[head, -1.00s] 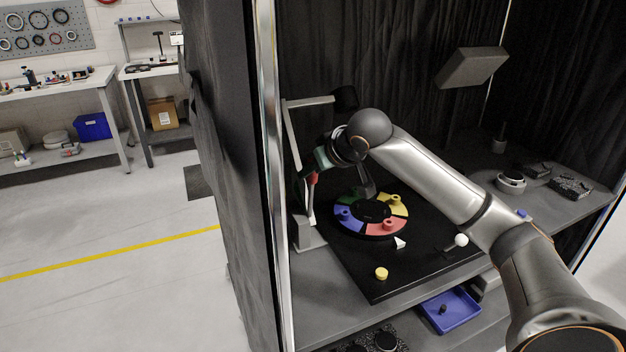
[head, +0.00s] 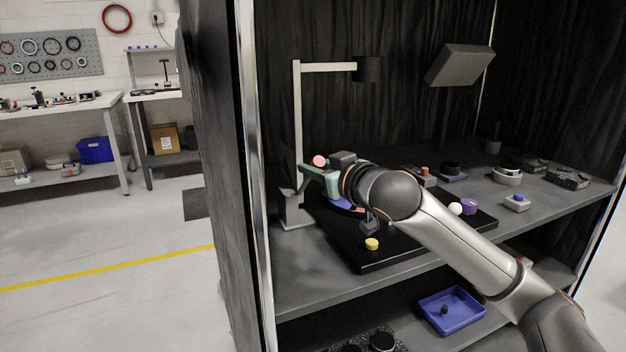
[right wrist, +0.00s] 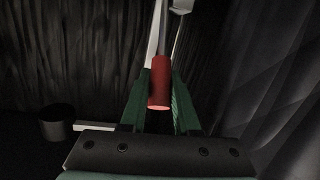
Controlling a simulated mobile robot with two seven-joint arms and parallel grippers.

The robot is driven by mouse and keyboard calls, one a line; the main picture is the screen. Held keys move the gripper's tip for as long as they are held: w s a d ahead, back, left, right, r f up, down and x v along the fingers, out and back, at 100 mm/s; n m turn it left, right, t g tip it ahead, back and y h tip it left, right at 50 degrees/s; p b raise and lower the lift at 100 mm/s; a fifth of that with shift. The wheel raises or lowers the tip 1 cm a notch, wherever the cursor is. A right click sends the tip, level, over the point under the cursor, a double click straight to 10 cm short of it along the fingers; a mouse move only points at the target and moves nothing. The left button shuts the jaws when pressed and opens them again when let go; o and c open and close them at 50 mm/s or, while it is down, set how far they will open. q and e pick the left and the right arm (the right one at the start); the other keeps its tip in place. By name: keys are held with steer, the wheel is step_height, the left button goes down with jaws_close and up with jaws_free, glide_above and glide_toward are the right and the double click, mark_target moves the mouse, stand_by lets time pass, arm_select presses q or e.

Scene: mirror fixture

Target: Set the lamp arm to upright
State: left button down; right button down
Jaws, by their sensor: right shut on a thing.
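The lamp (head: 298,125) stands at the left of the booth bench in the head view. Its pale post looks close to upright, rising from a grey base (head: 296,217). A pale bar runs right from its top to a black lamp head (head: 368,69). My right gripper (head: 310,171) is beside the lower post. In the right wrist view the green fingers of my right gripper (right wrist: 160,92) are closed on either side of the red handle (right wrist: 159,83). The handle's lit end (head: 320,160) shows in the head view. My left gripper is out of view.
A black board (head: 375,262) lies right of the lamp, with a yellow knob (head: 372,244) on it; my right arm hides much of it. A purple piece (head: 469,207) and a grey block with a blue top (head: 517,202) are further right. A blue tray (head: 452,310) is below.

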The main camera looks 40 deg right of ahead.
steer(key=shift+s+a+f+t+b, duration=0.1)
steer(key=shift+s+f+t+b, duration=0.2)
steer(key=shift+b, duration=0.3)
steer(key=c, duration=1.1)
jaws_free()
steer(key=shift+f, duration=0.1)
steer(key=o, duration=0.4)
steer(key=shift+o, duration=0.2)
